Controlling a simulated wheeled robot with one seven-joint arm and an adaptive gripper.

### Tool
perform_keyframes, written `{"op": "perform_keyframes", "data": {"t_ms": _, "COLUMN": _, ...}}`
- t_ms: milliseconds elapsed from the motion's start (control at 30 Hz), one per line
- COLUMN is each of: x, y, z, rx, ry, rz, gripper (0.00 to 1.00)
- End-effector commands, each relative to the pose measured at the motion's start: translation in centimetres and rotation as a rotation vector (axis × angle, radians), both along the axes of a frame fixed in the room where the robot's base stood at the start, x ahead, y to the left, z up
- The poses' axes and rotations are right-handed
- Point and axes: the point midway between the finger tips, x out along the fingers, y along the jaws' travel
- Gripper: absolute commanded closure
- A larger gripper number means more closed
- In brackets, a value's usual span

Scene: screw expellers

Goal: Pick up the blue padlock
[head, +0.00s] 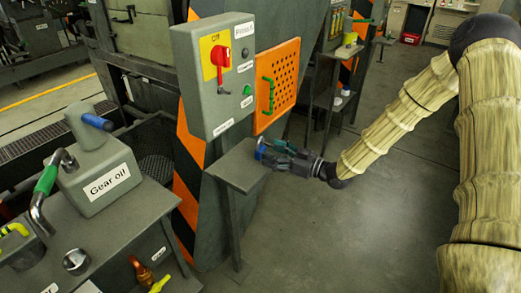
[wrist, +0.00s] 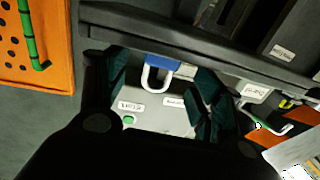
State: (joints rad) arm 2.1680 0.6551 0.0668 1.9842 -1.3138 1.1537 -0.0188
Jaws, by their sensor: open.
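The blue padlock (wrist: 178,68) shows near the middle of the wrist view, with its pale shackle (wrist: 155,79) pointing down in that picture. It appears to stand at the small grey stand (head: 236,166). My gripper (wrist: 161,86) is open, with one dark green finger to each side of the padlock in that view. I cannot tell whether the fingers touch it. In the head view my gripper (head: 270,152) reaches over the right side of the stand from the right. A bit of blue shows at its tips there, too small to tell apart clearly.
A grey control box (head: 213,80) with a red switch (head: 219,62) rises behind the stand. An orange perforated panel (head: 285,72) with a green handle (head: 268,95) is beside it. A Gear oil container (head: 98,180) is at left. The floor right of the stand is clear.

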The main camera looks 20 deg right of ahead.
Motion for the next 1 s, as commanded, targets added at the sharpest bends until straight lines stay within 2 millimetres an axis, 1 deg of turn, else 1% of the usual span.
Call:
{"op": "perform_keyframes", "data": {"t_ms": 267, "x": 1.0, "y": 1.1, "z": 0.0, "rx": 0.000, "ry": 0.001, "rz": 0.002, "gripper": 0.34}}
{"op": "perform_keyframes", "data": {"t_ms": 600, "x": 3.9, "y": 3.9, "z": 0.0, "rx": -0.001, "ry": 0.002, "rz": 0.001, "gripper": 0.34}}
{"op": "perform_keyframes", "data": {"t_ms": 700, "x": 4.3, "y": 4.2, "z": 0.0, "rx": 0.001, "ry": 0.002, "rz": 0.000, "gripper": 0.34}}
{"op": "perform_keyframes", "data": {"t_ms": 867, "x": 4.3, "y": 4.3, "z": -0.1, "rx": 0.000, "ry": 0.001, "rz": 0.001, "gripper": 0.34}}
{"op": "perform_keyframes", "data": {"t_ms": 900, "x": 4.3, "y": 4.3, "z": -0.1, "rx": 0.000, "ry": 0.001, "rz": 0.001, "gripper": 0.38}}
{"op": "perform_keyframes", "data": {"t_ms": 967, "x": 4.3, "y": 4.3, "z": -0.1, "rx": 0.000, "ry": 0.001, "rz": 0.001, "gripper": 0.48}}
{"op": "perform_keyframes", "data": {"t_ms": 1000, "x": 4.3, "y": 4.3, "z": -0.1, "rx": 0.000, "ry": 0.001, "rz": 0.001, "gripper": 0.56}}
